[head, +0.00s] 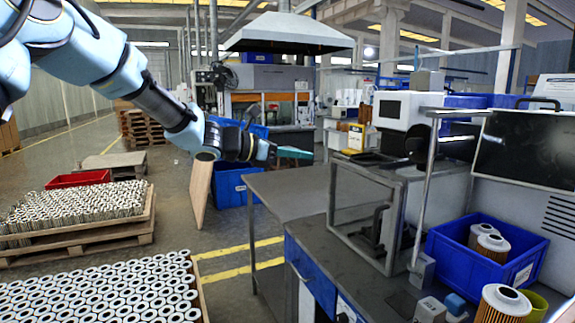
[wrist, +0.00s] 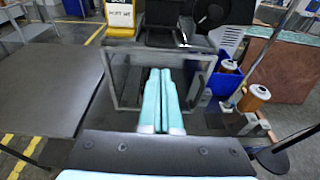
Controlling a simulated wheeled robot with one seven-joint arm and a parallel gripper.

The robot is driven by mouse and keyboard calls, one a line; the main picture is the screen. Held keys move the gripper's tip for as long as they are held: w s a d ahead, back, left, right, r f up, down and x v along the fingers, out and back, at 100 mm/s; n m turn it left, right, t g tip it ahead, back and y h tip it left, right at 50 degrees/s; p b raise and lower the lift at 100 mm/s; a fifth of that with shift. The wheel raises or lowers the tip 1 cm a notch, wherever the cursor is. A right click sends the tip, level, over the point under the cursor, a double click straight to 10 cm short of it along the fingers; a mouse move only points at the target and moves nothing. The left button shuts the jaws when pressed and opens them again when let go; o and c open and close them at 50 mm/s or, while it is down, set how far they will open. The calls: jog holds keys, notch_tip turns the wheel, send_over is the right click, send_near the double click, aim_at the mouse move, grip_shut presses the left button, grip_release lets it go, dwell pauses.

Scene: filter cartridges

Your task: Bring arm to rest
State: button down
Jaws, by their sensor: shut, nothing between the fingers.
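My arm reaches across the upper left of the head view, with my gripper (head: 294,153) held in the air above the far end of the grey workbench (head: 300,190). In the wrist view my gripper (wrist: 161,128) shows two pale teal fingers lying side by side, shut with nothing between them. It touches nothing that I can see.
A blue bin (head: 478,247) with filter cartridges (head: 492,246) stands on the bench at right, and another cartridge (head: 502,303) stands in front of it. A framed enclosure (head: 365,215) stands on the bench. Pallets of cartridges (head: 95,295) lie at left. The grey benchtop's left part is clear.

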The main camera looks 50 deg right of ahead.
jog(key=shift+w+a, duration=0.1)
jog(key=shift+a, duration=0.05)
jog(key=w+a+f+m+t+y, duration=0.25)
jog(key=a+f, duration=0.25)
jog(key=a, duration=0.4)
jog(key=w+a+f+m+t+y, duration=0.15)
jog(key=w+a+f, duration=0.25)
jog(key=a, duration=0.6)
jog(key=w+a+f+m+t+y, duration=0.1)
jog(key=w+a+f+m+y, duration=0.3)
jog(key=a, duration=0.5)
jog(key=s+a+f+m+t+y, duration=0.1)
jog(key=s+a+f+m+y, duration=0.1)
jog(key=a, duration=1.4)
jog(key=s+a+f+m+t+y, duration=0.1)
jog(key=s+a+f+m+y, duration=0.1)
jog(key=a, duration=1.4)
jog(key=shift+s+f+m+t+y, duration=0.2)
jog(key=shift+f+m+t+y, duration=0.1)
jog(key=shift+f+m+y, duration=0.65)
jog(key=shift+r+m, duration=0.2)
jog(key=shift+m, duration=0.05)
